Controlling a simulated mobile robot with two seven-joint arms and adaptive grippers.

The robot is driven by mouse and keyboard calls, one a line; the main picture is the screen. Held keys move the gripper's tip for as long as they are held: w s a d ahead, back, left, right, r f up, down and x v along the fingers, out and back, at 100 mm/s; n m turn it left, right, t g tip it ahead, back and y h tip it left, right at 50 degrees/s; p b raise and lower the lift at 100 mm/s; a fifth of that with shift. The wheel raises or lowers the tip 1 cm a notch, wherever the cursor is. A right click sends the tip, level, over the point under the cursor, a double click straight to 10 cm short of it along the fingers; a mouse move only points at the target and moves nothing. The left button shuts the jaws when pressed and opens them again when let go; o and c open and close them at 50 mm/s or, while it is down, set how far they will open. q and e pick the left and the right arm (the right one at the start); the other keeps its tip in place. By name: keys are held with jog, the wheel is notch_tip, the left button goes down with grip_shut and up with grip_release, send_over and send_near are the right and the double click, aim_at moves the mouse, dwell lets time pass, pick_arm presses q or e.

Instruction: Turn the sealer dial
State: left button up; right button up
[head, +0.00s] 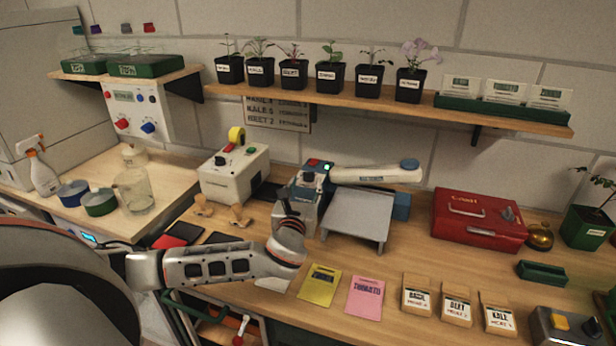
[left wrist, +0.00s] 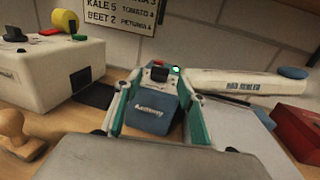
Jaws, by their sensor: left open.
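The bag sealer stands at the middle of the bench, with a blue housing (left wrist: 155,112), a long white arm (head: 375,174) and a small green light. Its dark dial (head: 309,177) is on top of the housing; it also shows in the left wrist view (left wrist: 158,73), near the centre between the fingers. My left gripper (head: 298,203) is open at the front of the housing, with one finger to each side in the left wrist view. I cannot tell whether the fingers touch it. The gripper looks empty. My right gripper is not in view.
A grey sloped stand (head: 357,215) is right of the sealer, and a cream machine (head: 234,174) is left of it. A red cash box (head: 478,220) is farther right.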

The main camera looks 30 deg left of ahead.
aim_at(308, 176)
pick_arm(q)
jog(key=shift+x, duration=2.15)
jog(key=c, duration=1.1)
jog(key=shift+h, duration=0.3)
